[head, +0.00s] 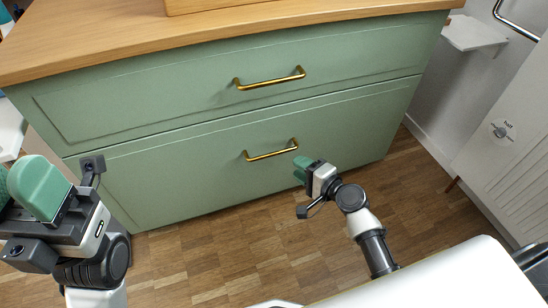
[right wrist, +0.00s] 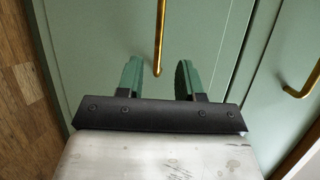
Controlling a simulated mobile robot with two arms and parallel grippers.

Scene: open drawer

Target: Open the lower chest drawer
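The green chest has two drawers, both flush with its front. The lower drawer (head: 190,180) has a brass bar handle (head: 270,152), which also shows in the right wrist view (right wrist: 161,30). My right gripper (head: 302,169) is open and empty, just below and right of the handle's right end. In the right wrist view its two green fingers (right wrist: 157,80) stand apart, with the handle's near end between them in the picture. I cannot tell how deep it sits. My left gripper (head: 22,188) is at the far left, away from the handles, fingers apart, partly cut off.
The upper drawer (head: 150,95) has its own brass handle (head: 270,80), which also shows at the right of the right wrist view (right wrist: 300,88). A wooden top (head: 110,35) covers the chest. Wooden floor (head: 235,245) lies clear in front. A white panelled unit (head: 510,150) stands at the right.

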